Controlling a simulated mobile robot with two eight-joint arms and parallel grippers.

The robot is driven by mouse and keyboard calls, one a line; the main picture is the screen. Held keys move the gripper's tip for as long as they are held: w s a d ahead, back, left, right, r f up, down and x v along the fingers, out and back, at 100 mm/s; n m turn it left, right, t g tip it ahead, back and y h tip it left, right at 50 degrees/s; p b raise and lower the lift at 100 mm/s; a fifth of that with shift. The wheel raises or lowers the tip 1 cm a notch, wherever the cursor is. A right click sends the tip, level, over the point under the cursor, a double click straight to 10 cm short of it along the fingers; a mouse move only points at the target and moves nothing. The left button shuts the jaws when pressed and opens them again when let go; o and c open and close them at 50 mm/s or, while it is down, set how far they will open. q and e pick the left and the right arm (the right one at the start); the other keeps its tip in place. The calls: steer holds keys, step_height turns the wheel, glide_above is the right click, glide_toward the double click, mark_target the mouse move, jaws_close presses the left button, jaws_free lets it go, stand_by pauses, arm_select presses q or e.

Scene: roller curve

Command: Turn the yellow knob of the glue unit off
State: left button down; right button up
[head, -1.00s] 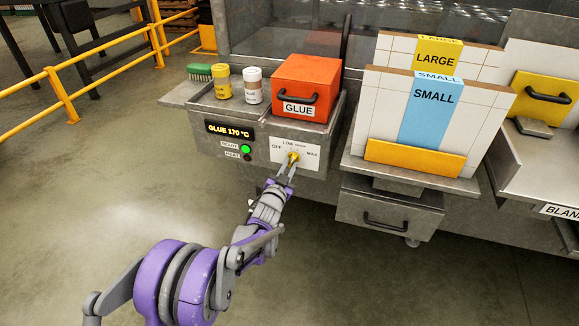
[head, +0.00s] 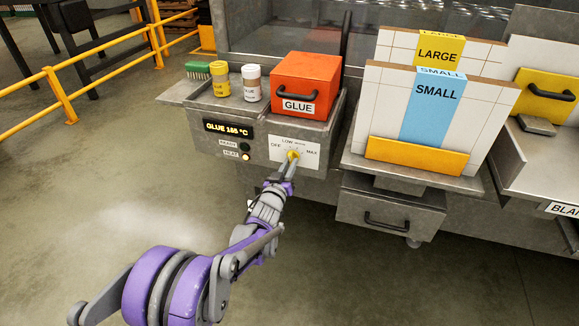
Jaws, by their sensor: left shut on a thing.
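The glue unit (head: 200,115) is a grey metal box with a white dial plate (head: 305,165) marked OFF, LOW and MAX. The yellow knob (head: 294,154) sits in the middle of this plate. My left gripper (head: 291,161) reaches it from below and is shut on it. The fingers partly cover the knob, and I cannot tell its exact pointing. The display (head: 228,129) shows a GLUE temperature in °C. The READY lamp (head: 245,147) is dark and the HEAT lamp (head: 246,156) glows pale. My right gripper is not in view.
An orange GLUE box (head: 306,84), two small jars and a green brush (head: 198,70) stand on top of the unit. LARGE and SMALL panels (head: 437,110) stand on the right, above a drawer (head: 388,213). A yellow rail (head: 60,90) is at left. The floor in front is clear.

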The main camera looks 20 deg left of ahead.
arm_select(q)
steer(key=shift+d+r+n+b, duration=0.1)
steer(key=shift+n+b, duration=0.2)
steer(key=shift+n, duration=1.95)
steer(key=shift+d+n+b, duration=0.1)
steer(key=shift+n+b, duration=0.2)
steer(key=shift+n, duration=1.95)
steer(key=c, duration=0.8)
jaws_free()
steer(key=s+p, duration=0.1)
steer(key=s, duration=1)
steer(key=shift+a, duration=0.25)
